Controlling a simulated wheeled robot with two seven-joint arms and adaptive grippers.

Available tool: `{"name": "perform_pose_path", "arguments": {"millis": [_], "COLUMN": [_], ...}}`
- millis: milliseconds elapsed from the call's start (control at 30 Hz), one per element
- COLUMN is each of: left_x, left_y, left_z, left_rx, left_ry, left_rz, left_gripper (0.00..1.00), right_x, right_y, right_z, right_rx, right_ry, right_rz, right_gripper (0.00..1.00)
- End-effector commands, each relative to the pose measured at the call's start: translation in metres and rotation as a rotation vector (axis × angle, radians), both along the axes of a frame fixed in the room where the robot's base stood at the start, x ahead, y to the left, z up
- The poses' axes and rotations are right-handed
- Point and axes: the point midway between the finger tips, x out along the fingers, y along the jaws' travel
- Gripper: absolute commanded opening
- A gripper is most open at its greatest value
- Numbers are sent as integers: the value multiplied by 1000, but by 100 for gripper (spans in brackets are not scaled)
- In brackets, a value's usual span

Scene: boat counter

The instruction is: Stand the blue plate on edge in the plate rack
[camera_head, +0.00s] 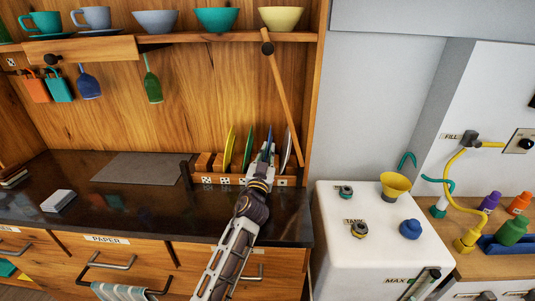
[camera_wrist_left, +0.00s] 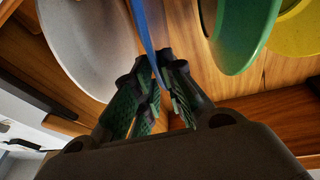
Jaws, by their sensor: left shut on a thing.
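The blue plate (camera_head: 269,134) is on edge in the plate rack (camera_head: 203,180), between the green plate (camera_head: 248,146) and the white plate (camera_head: 287,147). My left gripper (camera_head: 265,157) reaches into the rack from the front and hides the plate's lower part. In the left wrist view the gripper (camera_wrist_left: 158,72) is shut on the rim of the blue plate (camera_wrist_left: 147,28), which shows as a thin upright strip. Whether the plate's bottom rests in the slot is hidden. My right gripper is not in view.
A yellow plate (camera_head: 229,148) stands left of the green one. A wooden bar (camera_head: 281,95) slants down behind the rack's right end. The shelf above holds bowls (camera_head: 216,19) and cups.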

Motion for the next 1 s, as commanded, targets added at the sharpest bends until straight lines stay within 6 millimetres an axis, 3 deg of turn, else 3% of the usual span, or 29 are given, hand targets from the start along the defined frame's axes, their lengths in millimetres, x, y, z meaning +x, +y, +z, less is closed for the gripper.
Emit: {"name": "perform_pose_path", "arguments": {"millis": [433,833,867,1000], "left_x": [0,0,0,0], "left_y": [0,0,0,0], "left_z": [-1,-2,-2,-2], "left_rx": [-1,0,0,0], "left_ry": [-2,0,0,0], "left_rz": [-1,0,0,0], "left_gripper": [0,0,14,32], "right_x": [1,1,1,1], "right_y": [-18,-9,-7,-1], "right_z": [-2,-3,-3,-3], "right_rx": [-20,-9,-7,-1], "right_ry": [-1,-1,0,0], "right_rz": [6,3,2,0], "right_gripper": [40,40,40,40]}}
